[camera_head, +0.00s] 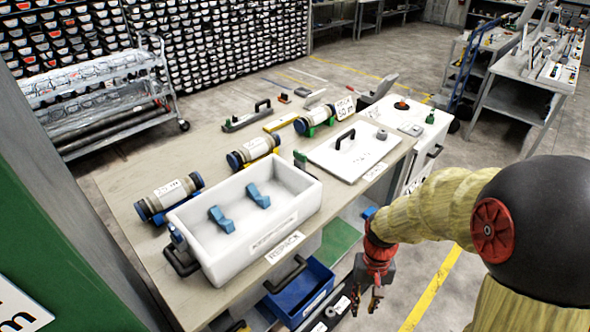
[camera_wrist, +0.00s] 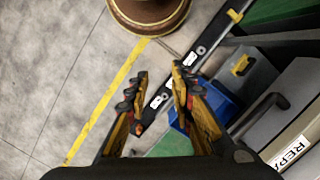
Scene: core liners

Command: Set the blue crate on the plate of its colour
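The blue crate (camera_head: 299,290) sits low at the side of the workbench, below the bench top and left of my gripper in the head view. A pale label shows on its wall. My gripper (camera_head: 368,298) hangs beside the bench, open and empty, apart from the crate. In the wrist view the crate (camera_wrist: 220,101) shows partly behind the right finger of my gripper (camera_wrist: 160,90). A green flat panel (camera_head: 338,243) lies behind the crate at the lower level. I cannot make out a blue plate in either view.
A white bin (camera_head: 250,255) with blue pieces stands on the bench top (camera_head: 130,185) above the crate. A black strip (camera_wrist: 195,58) with white labels runs along the lower level. A round brown object (camera_wrist: 150,12) is at the wrist view's top.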

